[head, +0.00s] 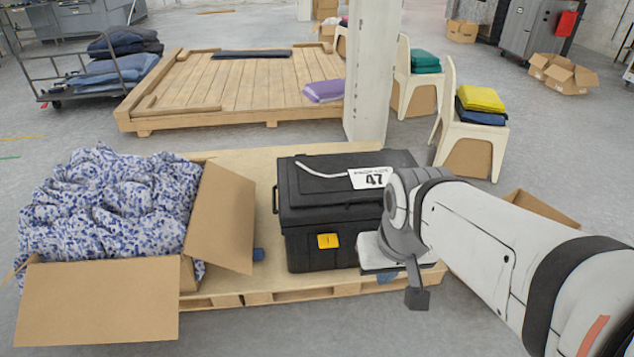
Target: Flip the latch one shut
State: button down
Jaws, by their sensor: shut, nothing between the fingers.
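A black lidded box (345,205) stands upright on a wooden pallet, its lid down. A yellow latch (328,241) with a small dark mark sits on its front face. I cannot tell from here whether this latch is fastened. My arm comes in from the right and covers the right part of the box front, so any latch there is hidden. My gripper (418,298) points down in front of the box's right side, right of the yellow latch and apart from it. It is shut and empty.
An open cardboard box (97,300) full of blue-patterned cloth stands left of the black box; its raised flap (222,215) is close to it. The pallet (270,298) edge runs below. A white post (370,75) rises behind. Chairs (470,125) stand back right.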

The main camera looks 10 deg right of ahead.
aim_at(325, 240)
jog(key=i, duration=0.9)
jog(key=u, duration=0.05)
